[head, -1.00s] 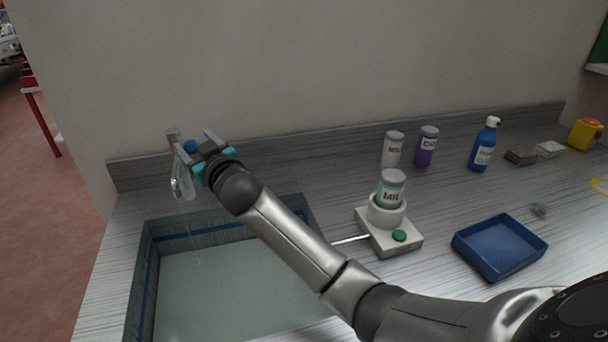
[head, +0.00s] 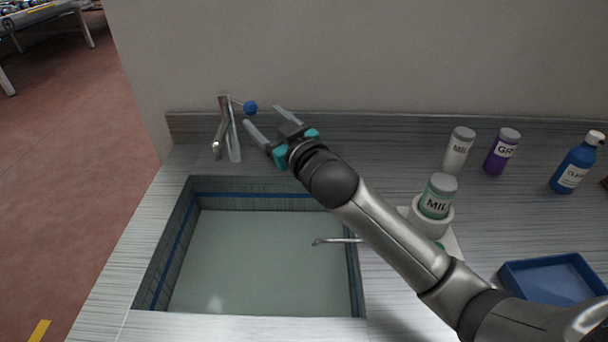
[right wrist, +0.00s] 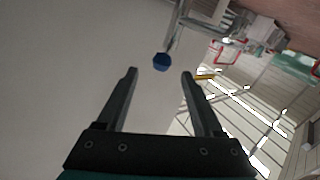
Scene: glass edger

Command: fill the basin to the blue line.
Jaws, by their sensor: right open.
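The basin (head: 361,290) is sunk in the counter, with pale greenish water (head: 265,260) in it. The blue line (head: 174,247) runs along its inner walls, and the water surface lies below it. The metal tap (head: 226,120) stands behind the basin's back left, with a blue knob (head: 250,107) on a thin lever. I see no clear stream from the spout. My right gripper (head: 262,115) is open and empty, just right of the knob. In the right wrist view the knob (right wrist: 161,62) lies ahead, between the lines of the open fingers (right wrist: 160,72). My left gripper is not in view.
A small white stand (head: 430,221) holding a labelled jar (head: 438,196) is right of the basin, and a thin spout (head: 337,241) reaches over the water. A blue tray (head: 553,280) and several bottles stand farther right. The wall is close behind the tap.

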